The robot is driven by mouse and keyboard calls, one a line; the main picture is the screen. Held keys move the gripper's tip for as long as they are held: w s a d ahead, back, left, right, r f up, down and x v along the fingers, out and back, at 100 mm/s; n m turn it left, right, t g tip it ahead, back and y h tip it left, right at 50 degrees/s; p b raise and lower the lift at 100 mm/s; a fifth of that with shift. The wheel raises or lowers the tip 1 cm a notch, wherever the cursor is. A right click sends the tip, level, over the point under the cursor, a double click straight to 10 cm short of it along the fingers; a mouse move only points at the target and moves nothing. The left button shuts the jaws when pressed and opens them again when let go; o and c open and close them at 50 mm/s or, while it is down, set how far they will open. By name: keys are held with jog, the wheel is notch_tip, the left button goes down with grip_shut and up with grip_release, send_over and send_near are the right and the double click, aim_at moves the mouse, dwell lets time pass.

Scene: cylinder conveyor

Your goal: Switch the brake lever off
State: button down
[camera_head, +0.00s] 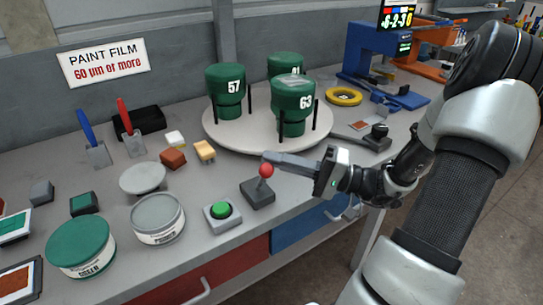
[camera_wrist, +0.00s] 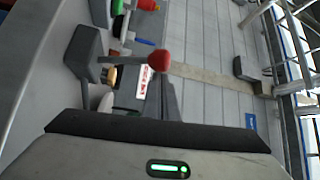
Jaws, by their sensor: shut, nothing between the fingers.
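The brake lever (camera_head: 266,171) has a red ball knob on a short stick, rising from a dark grey box base (camera_head: 257,193) near the bench's front edge. My gripper (camera_head: 270,158) reaches in from the right with shut, empty fingers. In the head view the fingertips overlap the top of the red knob; I cannot tell whether they touch it. In the wrist view the red knob (camera_wrist: 159,60) is just beyond the fingers (camera_wrist: 168,100), and its base (camera_wrist: 84,50) is to the left.
A green push button (camera_head: 220,210) sits left of the lever. Behind the lever, a round turntable (camera_head: 240,139) bears green numbered containers. Paint cans (camera_head: 158,219) stand at the left, and a yellow tape ring (camera_head: 344,96) lies at the back right. Small blocks (camera_head: 173,159) lie behind the button.

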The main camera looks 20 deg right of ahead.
jog(key=shift+s+f, duration=0.25)
jog(key=shift+s, duration=0.25)
jog(key=shift+s, duration=0.1)
dwell(0.3)
jog(key=s+d+f+p, duration=0.1)
jog(key=d+f+p, duration=0.1)
jog(key=d, duration=0.7)
jog(key=shift+s+d, duration=0.2)
dwell(0.3)
